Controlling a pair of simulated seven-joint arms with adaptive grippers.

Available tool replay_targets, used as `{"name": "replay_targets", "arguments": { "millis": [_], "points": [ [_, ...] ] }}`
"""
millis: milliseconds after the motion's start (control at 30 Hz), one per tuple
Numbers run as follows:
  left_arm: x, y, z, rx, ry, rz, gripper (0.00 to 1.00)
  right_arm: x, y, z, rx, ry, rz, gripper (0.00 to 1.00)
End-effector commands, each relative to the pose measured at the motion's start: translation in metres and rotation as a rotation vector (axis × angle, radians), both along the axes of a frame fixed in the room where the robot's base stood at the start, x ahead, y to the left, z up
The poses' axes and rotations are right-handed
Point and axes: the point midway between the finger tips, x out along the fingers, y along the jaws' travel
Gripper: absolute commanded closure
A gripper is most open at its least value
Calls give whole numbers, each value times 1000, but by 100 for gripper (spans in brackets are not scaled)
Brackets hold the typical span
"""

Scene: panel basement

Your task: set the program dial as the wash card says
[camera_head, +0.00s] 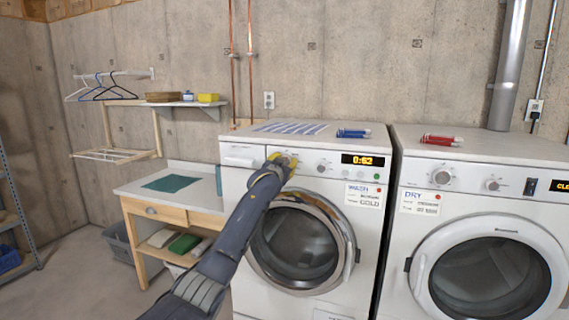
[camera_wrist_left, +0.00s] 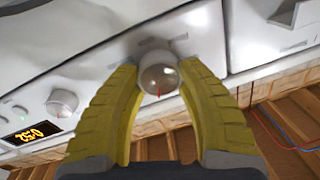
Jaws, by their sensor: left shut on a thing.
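The washer (camera_head: 240,190) stands in the middle of the head view. My left gripper (camera_head: 283,161) reaches its front panel at the upper left and hides most of the program dial there. In the left wrist view the program dial (camera_wrist_left: 158,76) is a round silver knob with a small red mark. The yellow fingers of my left gripper (camera_wrist_left: 160,88) are shut on its two sides. The wash card (camera_head: 364,196) is on the panel right of the dial, with "WASH" at the top and "COLD" in large letters; its smaller line is unreadable. My right gripper is out of view.
A second knob (camera_head: 321,167) and a lit orange display (camera_head: 363,160) are right of the dial. A dryer (camera_head: 400,240) with its own card (camera_head: 420,202) stands close on the right. A wooden table (camera_head: 205,195) stands left.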

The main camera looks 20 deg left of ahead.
Motion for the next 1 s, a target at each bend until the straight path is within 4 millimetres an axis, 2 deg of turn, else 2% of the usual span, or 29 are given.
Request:
{"name": "replay_targets", "arguments": {
  "millis": [433,1000],
  "points": [
    [0,-1,1,261,-16,0,91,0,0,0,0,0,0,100],
    [0,-1,1,320,-19,-1,91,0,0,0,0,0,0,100]
  ]
}}
